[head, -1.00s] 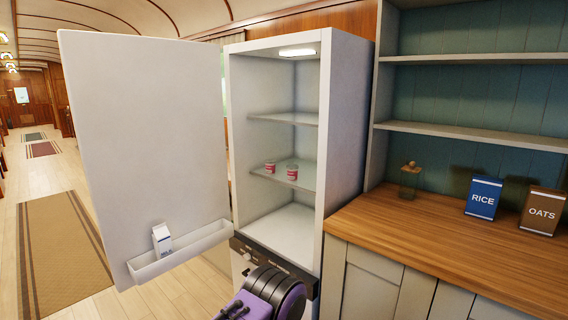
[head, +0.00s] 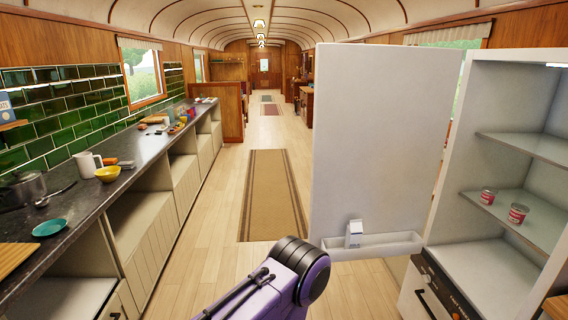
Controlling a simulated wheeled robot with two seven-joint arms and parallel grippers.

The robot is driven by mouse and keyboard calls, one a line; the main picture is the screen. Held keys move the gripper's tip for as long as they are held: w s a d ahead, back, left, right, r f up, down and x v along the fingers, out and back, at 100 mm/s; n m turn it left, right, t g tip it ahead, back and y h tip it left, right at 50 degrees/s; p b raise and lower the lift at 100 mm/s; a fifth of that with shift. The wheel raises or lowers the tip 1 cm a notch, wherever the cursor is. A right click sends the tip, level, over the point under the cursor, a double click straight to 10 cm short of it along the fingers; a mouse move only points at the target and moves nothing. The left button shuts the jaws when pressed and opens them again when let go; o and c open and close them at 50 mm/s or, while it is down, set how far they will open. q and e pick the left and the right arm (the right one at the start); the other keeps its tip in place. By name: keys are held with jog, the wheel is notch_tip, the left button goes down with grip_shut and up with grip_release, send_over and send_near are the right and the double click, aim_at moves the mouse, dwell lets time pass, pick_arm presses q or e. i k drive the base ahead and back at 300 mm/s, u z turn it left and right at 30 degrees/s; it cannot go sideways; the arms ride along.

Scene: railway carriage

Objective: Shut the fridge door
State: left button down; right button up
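The fridge door (head: 379,142) stands wide open, its white inner face towards me, with a door shelf (head: 385,246) near its bottom edge holding a small white carton (head: 354,233). The open fridge (head: 523,110) is at the right, with two red-and-white tins (head: 517,213) on a shelf. A purple and black link of my arm shows at the bottom centre, in front of and below the door. Neither gripper shows in the view.
A dark counter (head: 72,204) runs along the left with a yellow bowl (head: 108,174), a teal bowl (head: 50,228), a mug (head: 86,165) and a pot (head: 22,191). The aisle with a brown rug (head: 273,195) is clear. A wooden worktop (head: 556,307) edge shows at the lower right.

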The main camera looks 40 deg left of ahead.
aim_at(382, 112)
jog(key=u, duration=1.9)
jog(key=i, duration=4.7)
jog(key=z, duration=3.15)
jog(key=k, duration=0.6)
jog(key=z, duration=0.7)
jog(key=i, duration=1.65)
jog(key=u, duration=0.05)
